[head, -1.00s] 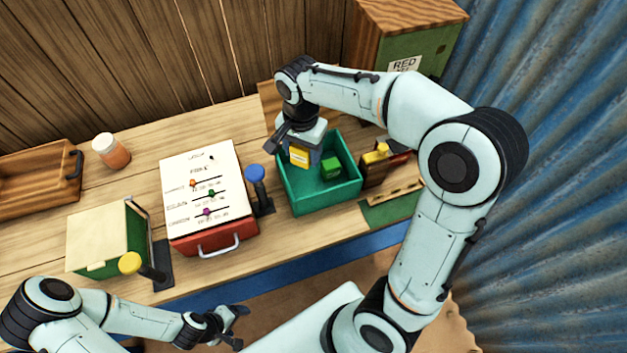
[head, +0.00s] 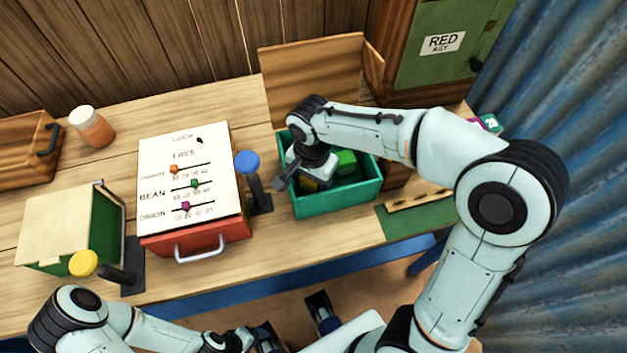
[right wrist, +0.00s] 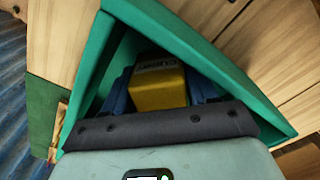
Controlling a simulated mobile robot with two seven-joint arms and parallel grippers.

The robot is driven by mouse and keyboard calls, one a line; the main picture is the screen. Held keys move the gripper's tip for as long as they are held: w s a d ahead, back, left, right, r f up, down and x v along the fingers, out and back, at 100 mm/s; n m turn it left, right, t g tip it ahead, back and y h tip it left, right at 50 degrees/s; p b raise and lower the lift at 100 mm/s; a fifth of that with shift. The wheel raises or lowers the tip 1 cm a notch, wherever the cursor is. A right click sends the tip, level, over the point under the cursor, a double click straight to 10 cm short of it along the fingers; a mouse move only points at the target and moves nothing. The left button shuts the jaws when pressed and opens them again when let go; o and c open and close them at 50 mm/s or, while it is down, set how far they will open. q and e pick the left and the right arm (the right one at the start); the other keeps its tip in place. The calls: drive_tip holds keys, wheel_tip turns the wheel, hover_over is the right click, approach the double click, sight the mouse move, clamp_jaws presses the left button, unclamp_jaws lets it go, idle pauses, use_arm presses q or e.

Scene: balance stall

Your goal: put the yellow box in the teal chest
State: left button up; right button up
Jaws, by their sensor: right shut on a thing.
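The teal chest (head: 340,200) stands open on the table, and its wall also shows in the right wrist view (right wrist: 200,48). My right gripper (head: 312,182) reaches down inside its left part. It is shut on the yellow box (right wrist: 158,88), which sits between the blue fingers below the chest's rim. In the head view the box is mostly hidden by the gripper. I cannot tell whether it touches the chest floor. A green box (head: 346,162) lies in the chest to the right of the gripper. My left gripper (head: 295,326) is low at the bottom edge, apparently open and empty.
Left of the chest are a blue-knobbed lever (head: 247,162), a red box with a slider panel (head: 190,190), a green box with a cream lid (head: 60,225) and a yellow-knobbed lever (head: 84,263). A jar (head: 92,128) stands behind. A wooden panel (head: 312,75) rises behind the chest.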

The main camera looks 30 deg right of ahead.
drive_tip(key=shift+d+f, duration=0.1)
drive_tip(key=shift+f, duration=0.15)
drive_tip(key=shift+r, duration=0.1)
drive_tip(key=o, duration=0.8)
